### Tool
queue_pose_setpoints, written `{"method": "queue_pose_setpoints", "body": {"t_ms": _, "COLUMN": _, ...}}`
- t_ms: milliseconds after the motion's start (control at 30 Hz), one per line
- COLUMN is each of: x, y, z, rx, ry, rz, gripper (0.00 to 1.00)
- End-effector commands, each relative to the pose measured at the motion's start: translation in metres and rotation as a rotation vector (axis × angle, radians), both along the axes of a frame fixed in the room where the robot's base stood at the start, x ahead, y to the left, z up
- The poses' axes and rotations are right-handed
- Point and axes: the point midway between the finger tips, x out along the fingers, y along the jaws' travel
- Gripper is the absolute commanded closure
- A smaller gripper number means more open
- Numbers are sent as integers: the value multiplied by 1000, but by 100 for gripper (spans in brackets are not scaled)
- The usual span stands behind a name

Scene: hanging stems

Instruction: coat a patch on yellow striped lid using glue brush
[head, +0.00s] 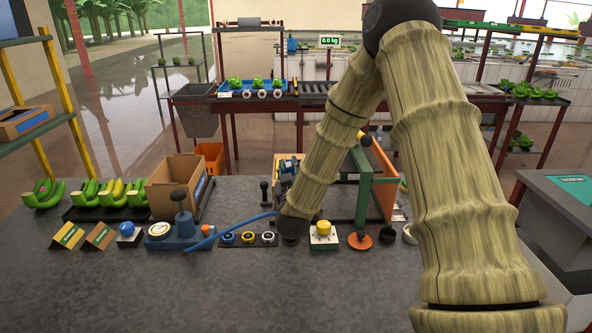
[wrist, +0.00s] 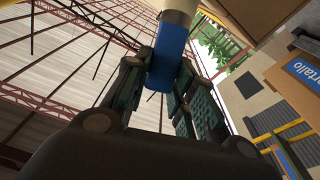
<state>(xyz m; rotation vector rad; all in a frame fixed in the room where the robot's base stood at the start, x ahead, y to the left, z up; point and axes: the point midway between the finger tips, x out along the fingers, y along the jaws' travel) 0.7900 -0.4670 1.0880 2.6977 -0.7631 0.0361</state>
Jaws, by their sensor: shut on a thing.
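In the wrist view my gripper (wrist: 172,82) is shut on a blue handle with a cream upper part (wrist: 178,10), apparently the glue brush (wrist: 168,62). The far end of the brush is cut off at the top edge. In the head view my forearm hides most of the gripper, with dark and blue parts showing just left of it (head: 287,168). No lid is clearly identifiable. A small yellow-faced wedge with a stripe (head: 68,235) stands at the left of the table, beside a brown striped wedge (head: 100,236); I cannot tell whether either is the lid.
The grey table (head: 150,290) is clear along its front. A blue device (head: 180,235), a tray of coloured rings (head: 248,239), a yellow-knobbed box (head: 323,233) and an orange-based stand (head: 360,240) form a row. Behind are a cardboard box (head: 172,185), green bananas (head: 112,191) and a green frame (head: 363,190).

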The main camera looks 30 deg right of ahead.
Motion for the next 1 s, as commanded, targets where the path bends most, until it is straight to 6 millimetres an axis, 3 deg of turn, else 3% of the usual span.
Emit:
{"method": "queue_pose_setpoints", "body": {"t_ms": 67, "x": 1, "y": 1, "z": 20, "rx": -1, "ry": -4, "rz": 1, "gripper": 99}}
{"method": "queue_pose_setpoints", "body": {"t_ms": 633, "x": 6, "y": 10, "z": 70, "rx": -1, "ry": -1, "rz": 13, "gripper": 99}}
{"method": "queue_pose_setpoints", "body": {"t_ms": 1000, "x": 9, "y": 14, "z": 79, "rx": 0, "ry": 0, "rz": 18, "gripper": 99}}
